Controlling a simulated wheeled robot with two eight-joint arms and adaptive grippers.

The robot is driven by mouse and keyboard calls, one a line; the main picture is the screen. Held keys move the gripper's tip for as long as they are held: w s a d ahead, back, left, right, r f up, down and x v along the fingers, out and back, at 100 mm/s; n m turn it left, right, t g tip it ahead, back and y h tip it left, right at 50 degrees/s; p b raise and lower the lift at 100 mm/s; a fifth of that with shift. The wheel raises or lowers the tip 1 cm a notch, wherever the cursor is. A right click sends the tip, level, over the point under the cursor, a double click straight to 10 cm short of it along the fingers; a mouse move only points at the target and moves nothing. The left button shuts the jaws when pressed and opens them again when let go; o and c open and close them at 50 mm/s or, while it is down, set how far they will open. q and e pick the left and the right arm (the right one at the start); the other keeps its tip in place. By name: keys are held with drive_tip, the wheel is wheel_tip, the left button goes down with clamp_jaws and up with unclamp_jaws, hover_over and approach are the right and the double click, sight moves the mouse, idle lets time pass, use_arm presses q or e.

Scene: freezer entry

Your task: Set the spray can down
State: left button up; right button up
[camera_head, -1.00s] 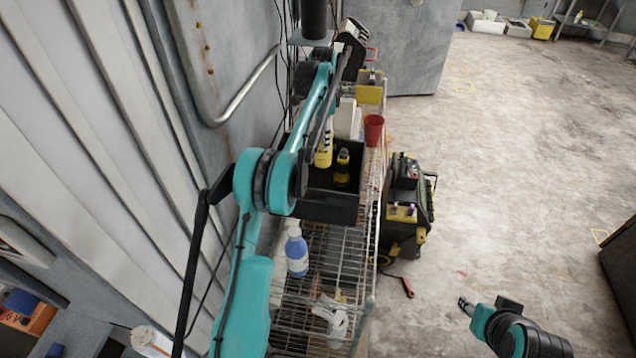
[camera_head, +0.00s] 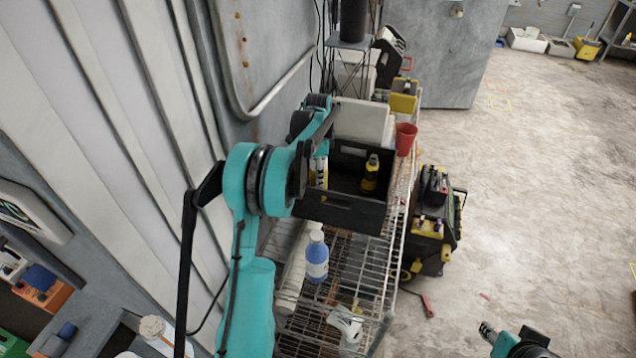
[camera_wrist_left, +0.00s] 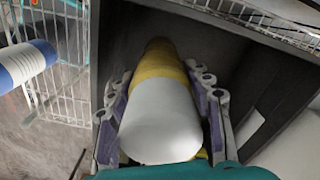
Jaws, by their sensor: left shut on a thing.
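The spray can, yellow with a pale grey-white end, shows in the left wrist view (camera_wrist_left: 160,110) between the fingers of my left gripper (camera_wrist_left: 160,95). The gripper is shut on it. A dark open crate (camera_wrist_left: 105,50) surrounds the can; I cannot tell whether the can touches its floor. In the head view the can (camera_head: 319,178) is a yellow sliver at the left inside of the black crate (camera_head: 340,213), mostly hidden by my left arm. My left gripper (camera_head: 321,165) is largely hidden there too. My right gripper (camera_head: 486,330) is low at right, away from the rack; its fingers are too small to read.
A yellow-and-black bottle (camera_head: 370,173) stands in the crate, right of the can. A blue-and-white bottle (camera_head: 316,257) stands on the wire rack (camera_head: 350,275) in front. A red cup (camera_head: 405,139) and a white box (camera_head: 362,121) are nearby. A black-and-yellow machine (camera_head: 432,220) stands right of the rack.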

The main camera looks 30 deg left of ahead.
use_arm(q)
wheel_tip(320, 180, down, 4)
drive_tip(key=shift+f, duration=0.1)
drive_tip(key=shift+s+b, duration=0.1)
drive_tip(key=shift+b, duration=0.25)
drive_tip(key=o, duration=1.4)
drive_tip(key=shift+o, duration=0.2)
